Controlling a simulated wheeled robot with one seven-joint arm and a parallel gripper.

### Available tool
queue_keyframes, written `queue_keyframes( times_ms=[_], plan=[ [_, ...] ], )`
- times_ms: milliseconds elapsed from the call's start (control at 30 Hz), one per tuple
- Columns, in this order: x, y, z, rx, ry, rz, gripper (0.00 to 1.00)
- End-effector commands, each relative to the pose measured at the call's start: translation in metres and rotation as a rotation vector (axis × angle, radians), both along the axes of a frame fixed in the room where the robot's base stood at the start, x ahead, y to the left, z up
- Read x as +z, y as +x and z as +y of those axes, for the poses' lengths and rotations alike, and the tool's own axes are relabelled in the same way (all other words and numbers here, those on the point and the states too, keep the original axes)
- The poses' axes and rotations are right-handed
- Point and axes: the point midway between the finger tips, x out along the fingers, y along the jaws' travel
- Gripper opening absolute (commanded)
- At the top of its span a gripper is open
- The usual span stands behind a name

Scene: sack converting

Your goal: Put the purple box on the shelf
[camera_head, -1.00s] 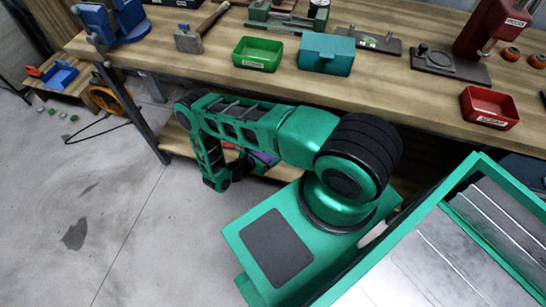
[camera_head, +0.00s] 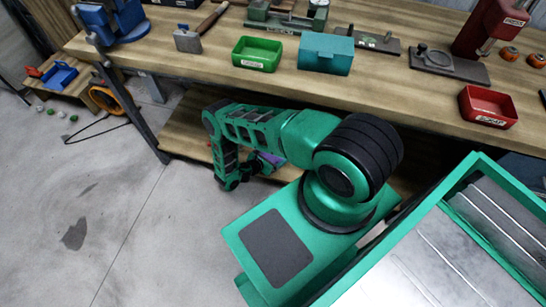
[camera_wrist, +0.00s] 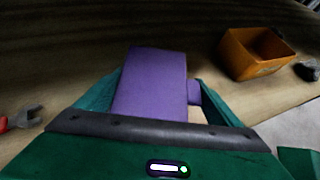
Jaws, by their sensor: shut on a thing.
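My gripper (camera_wrist: 158,92) is shut on the purple box (camera_wrist: 152,78), with a green finger on each side of it. The box fills the middle of the wrist view, and a small purple block shows at its right side. In the head view my arm reaches under the workbench, and only a sliver of the purple box (camera_head: 271,159) shows past it. The lower wooden shelf (camera_head: 187,126) lies under the workbench top and is partly hidden by my arm. Wood also lies beneath the box in the wrist view; I cannot tell whether they touch.
An orange open bin (camera_wrist: 254,55) stands to the right of the box in the wrist view. A red-handled tool (camera_wrist: 20,119) lies at the left. The workbench top (camera_head: 400,90) carries a green tray (camera_head: 256,54), a teal box (camera_head: 326,54) and a red tray (camera_head: 488,107).

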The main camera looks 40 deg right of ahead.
Motion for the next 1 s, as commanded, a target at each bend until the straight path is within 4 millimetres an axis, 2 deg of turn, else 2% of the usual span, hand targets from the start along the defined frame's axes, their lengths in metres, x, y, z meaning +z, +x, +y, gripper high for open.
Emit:
queue_keyframes(
  times_ms=[133, 167, 200, 467, 567, 1000],
  plan=[
    [-0.001, 0.000, 0.000, 0.000, -0.001, 0.000, 0.58],
    [-0.001, 0.000, 0.000, 0.000, 0.000, 0.000, 0.94],
    [-0.001, 0.000, 0.000, 0.000, 0.000, 0.000, 1.00],
    [0.001, 0.001, 0.001, 0.001, 0.000, 0.000, 1.00],
    [0.005, 0.000, 0.009, 0.005, 0.001, 0.001, 1.00],
    [0.047, -0.018, 0.076, 0.007, 0.001, 0.000, 1.00]
  ],
)
